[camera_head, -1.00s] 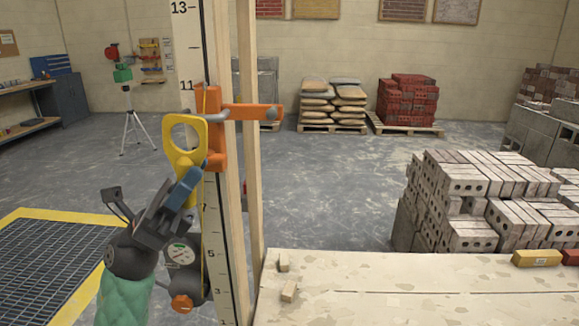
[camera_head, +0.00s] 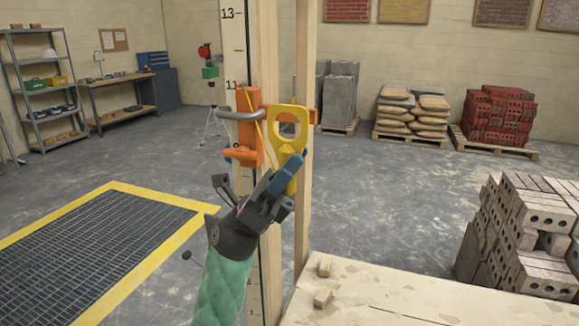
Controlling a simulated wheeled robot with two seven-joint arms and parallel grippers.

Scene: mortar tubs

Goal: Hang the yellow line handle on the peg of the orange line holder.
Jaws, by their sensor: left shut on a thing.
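The orange line holder (camera_head: 249,98) is fixed on the upright measuring pole, with its grey peg (camera_head: 236,116) projecting to the left. The yellow line handle (camera_head: 288,147) has a ring at its top and stands roughly upright, just right of the holder's block. Its ring overlaps the holder's orange side arm in the head view, and the peg is outside the ring. My left gripper (camera_head: 284,176) is shut on the handle's lower part, below the ring. How far the handle is in front of the holder I cannot tell. My right gripper is not in view.
The marked pole (camera_head: 233,42) and wooden posts (camera_head: 304,210) stand close by my left arm. A pale table (camera_head: 400,305) with small wood blocks (camera_head: 323,297) is at lower right, near stacked grey bricks (camera_head: 510,235). A yellow-framed floor grate (camera_head: 95,245) lies left.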

